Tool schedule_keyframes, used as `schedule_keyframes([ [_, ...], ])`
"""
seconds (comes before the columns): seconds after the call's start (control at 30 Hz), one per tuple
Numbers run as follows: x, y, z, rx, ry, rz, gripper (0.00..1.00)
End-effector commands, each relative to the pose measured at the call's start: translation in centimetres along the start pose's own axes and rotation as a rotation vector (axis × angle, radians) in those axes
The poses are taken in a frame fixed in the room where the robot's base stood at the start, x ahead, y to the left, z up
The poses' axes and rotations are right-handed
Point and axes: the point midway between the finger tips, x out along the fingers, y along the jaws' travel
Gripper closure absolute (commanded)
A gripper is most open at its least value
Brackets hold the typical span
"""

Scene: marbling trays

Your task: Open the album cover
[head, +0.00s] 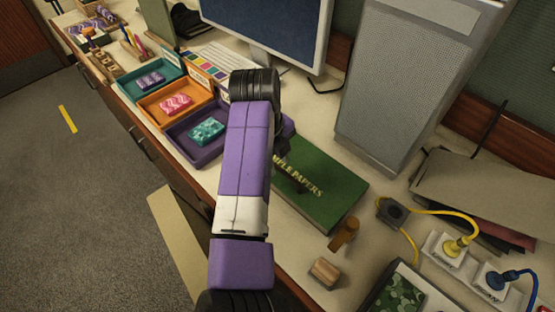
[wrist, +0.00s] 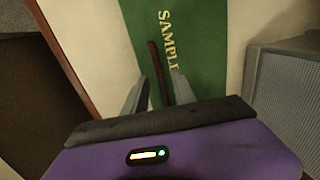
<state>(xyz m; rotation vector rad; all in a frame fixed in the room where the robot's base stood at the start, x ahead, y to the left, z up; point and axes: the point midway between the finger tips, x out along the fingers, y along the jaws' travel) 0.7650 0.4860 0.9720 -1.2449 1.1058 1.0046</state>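The green album (head: 322,190) lies flat and closed on the desk, with gold lettering on its cover that reads partly "MPLE PAPERS". It also shows in the wrist view (wrist: 200,60), where "SAMPL" can be read. My gripper (wrist: 160,76) is over the album with its two grey fingers apart. A thin dark brown bar (wrist: 156,65) on the cover shows between the fingers, with a gap on each side. I cannot tell whether the fingers are level with it. In the head view my arm hides the album's left end and most of the gripper.
Teal (head: 132,89), orange (head: 150,115) and purple (head: 185,149) trays with marbled blocks stand left of the arm. A monitor (head: 270,30) and grey tower (head: 400,80) stand behind. A wooden block (head: 325,272), brown peg (head: 344,233) and cabled sockets (head: 447,250) lie to the right.

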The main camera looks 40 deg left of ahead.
Motion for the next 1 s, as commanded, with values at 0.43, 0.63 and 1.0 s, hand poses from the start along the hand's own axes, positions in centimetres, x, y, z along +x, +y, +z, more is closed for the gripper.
schedule_keyframes([
  [0.43,1.24,-0.01,-0.01,0.001,-0.001,0.000,0.69],
  [0.63,1.22,-0.01,-0.01,0.001,-0.001,0.000,1.00],
  [1.0,1.20,0.00,-0.01,0.000,-0.001,0.000,1.00],
])
